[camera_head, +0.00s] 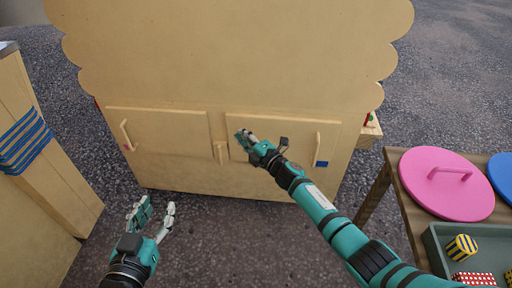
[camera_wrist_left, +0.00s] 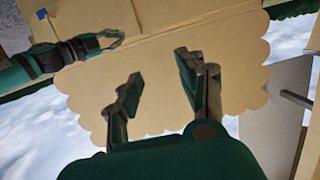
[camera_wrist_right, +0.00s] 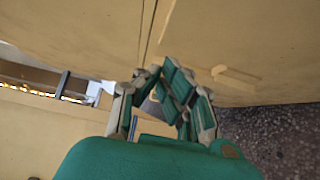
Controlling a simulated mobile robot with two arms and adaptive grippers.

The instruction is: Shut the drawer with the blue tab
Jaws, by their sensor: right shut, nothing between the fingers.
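The blue tab (camera_head: 321,163) is at the lower right corner of the right front panel (camera_head: 290,135) of a wooden cabinet, below an upright wooden handle (camera_head: 318,143). The panel looks near flush with the front; I cannot tell whether a gap is left. My right gripper (camera_head: 243,136) is shut and empty at the panel's left part, left of the handle; contact is unclear. It also shows in the right wrist view (camera_wrist_right: 160,85). My left gripper (camera_head: 157,212) is open and empty, low in front of the cabinet. The tab also appears in the left wrist view (camera_wrist_left: 43,14).
A left panel (camera_head: 170,135) has its own handle (camera_head: 127,134). A wooden block (camera_head: 220,152) sits between the panels. At right, a table holds a pink lid (camera_head: 446,190) and a tray (camera_head: 433,243) of sweets. A wooden stand (camera_head: 40,170) is at left. Ground between is clear.

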